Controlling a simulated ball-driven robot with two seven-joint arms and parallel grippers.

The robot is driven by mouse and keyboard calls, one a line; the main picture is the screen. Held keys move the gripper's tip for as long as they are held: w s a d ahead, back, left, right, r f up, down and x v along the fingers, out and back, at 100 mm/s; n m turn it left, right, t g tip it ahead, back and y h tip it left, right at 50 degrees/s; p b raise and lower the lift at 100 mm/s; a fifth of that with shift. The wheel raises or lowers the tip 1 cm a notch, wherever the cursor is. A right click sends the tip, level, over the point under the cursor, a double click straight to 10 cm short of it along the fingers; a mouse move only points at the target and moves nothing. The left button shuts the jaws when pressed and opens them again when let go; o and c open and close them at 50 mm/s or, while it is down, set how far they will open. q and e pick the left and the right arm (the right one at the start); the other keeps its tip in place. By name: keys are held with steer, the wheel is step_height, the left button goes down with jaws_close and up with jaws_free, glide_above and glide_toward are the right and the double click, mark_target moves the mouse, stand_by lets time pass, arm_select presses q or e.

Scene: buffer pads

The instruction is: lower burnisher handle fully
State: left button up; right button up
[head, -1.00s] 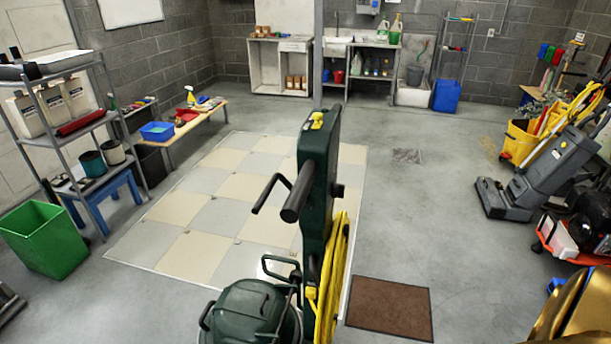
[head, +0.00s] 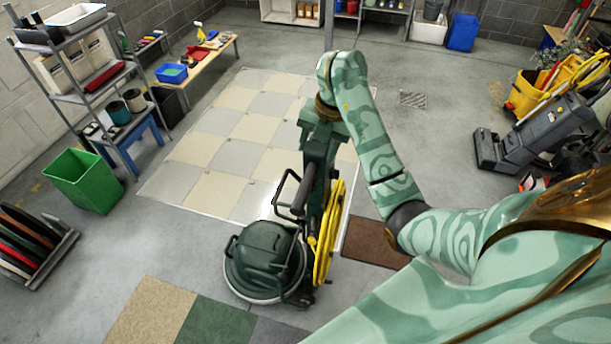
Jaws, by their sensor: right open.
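The burnisher (head: 262,250) stands on the floor at the centre, with a rounded dark green motor housing. Its dark green handle column (head: 318,165) rises steeply behind the housing. A black grip bar (head: 287,190) sticks out from the column toward the left, and a coiled yellow cable (head: 328,230) hangs on its right side. My right arm reaches in from the right, and my right gripper (head: 321,118) points down at the top of the column. Its open fingers are largely hard to make out against the column, so contact is unclear. My left gripper is out of view.
A checkered tile area (head: 222,155) lies behind the burnisher. A brown mat (head: 372,243) is right of it, partly behind my arm. A green bin (head: 85,180) and metal shelf stand left. Another grey machine (head: 540,135) stands right.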

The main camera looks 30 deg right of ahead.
steer(key=b, duration=0.5)
glide_toward(306, 187)
steer(key=b+x, duration=0.2)
steer(key=x, duration=0.7)
steer(key=shift+w+a+f, duration=0.1)
steer(key=shift+a+f, duration=0.1)
steer(key=shift+f, duration=0.2)
jaws_close()
steer(key=shift+d, duration=0.1)
